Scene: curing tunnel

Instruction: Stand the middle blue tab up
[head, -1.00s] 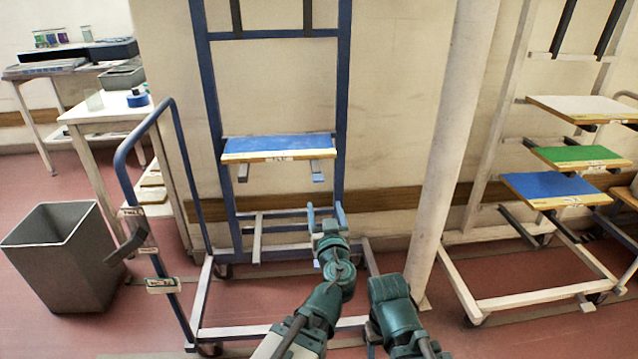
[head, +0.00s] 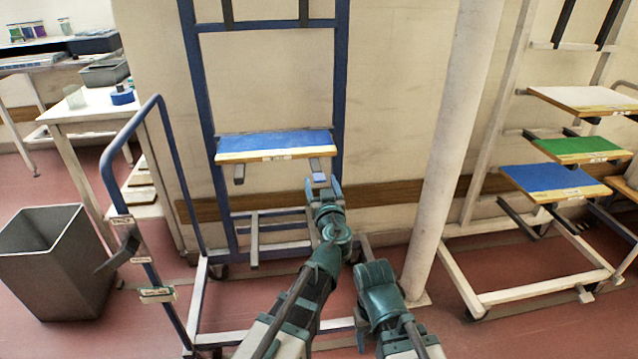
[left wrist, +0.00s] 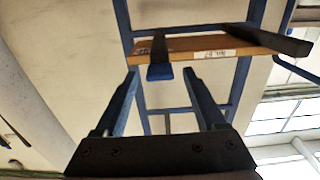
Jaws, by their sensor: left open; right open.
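A blue tab (head: 319,178) sits at the front end of the right support bar under the blue-topped board (head: 275,145). In the left wrist view the tab (left wrist: 160,72) shows at the bar's end, beyond and between my fingers; it does not stand up above the bar. I cannot tell its exact tilt. My left gripper (head: 323,188) is open and empty, just below the tab; in the left wrist view its fingers (left wrist: 162,78) are spread wide. My right gripper (head: 361,330) is low beside the left arm, its fingers largely hidden behind its wrist.
The blue rack (head: 194,80) holds the board; its second bar (head: 239,172) is to the left. A pale post (head: 445,150) stands close to the right. Another rack (head: 480,190) with several boards is further right. A grey bin (head: 50,265) stands at left.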

